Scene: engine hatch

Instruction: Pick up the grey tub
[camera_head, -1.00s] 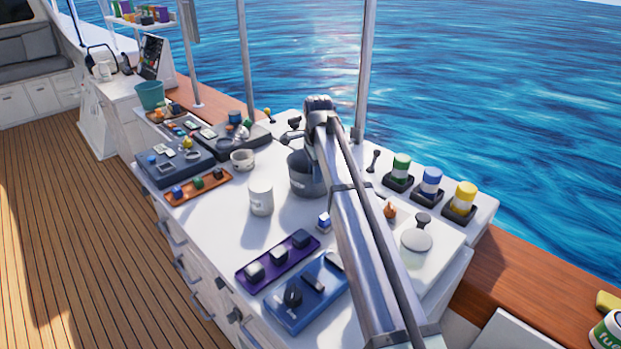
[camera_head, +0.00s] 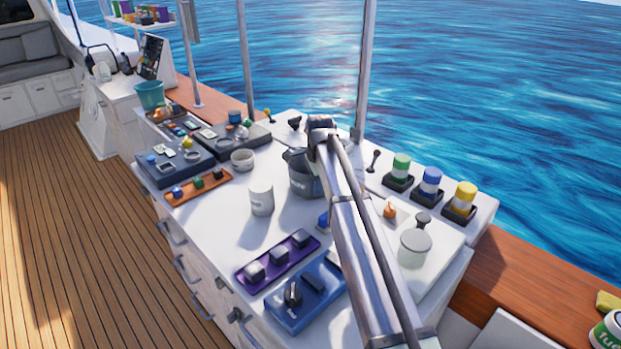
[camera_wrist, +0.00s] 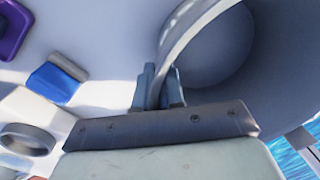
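The grey tub (camera_head: 303,181) stands on the white worktop, partly behind my arm in the head view. In the wrist view its curved rim and round inside (camera_wrist: 215,55) fill the upper right. My gripper (camera_wrist: 160,84) has its two fingers close together, one on either side of the tub's wall at the rim, and looks shut on it. In the head view the fingers are hidden behind my arm. I cannot tell any clear gap between the tub's base and the worktop.
A white mug (camera_head: 261,197) stands left of the tub. A purple tray (camera_head: 262,281) and a blue switch box (camera_head: 305,297) lie in front. A white lidded pot (camera_head: 414,247) and green, blue and yellow-topped containers stand right.

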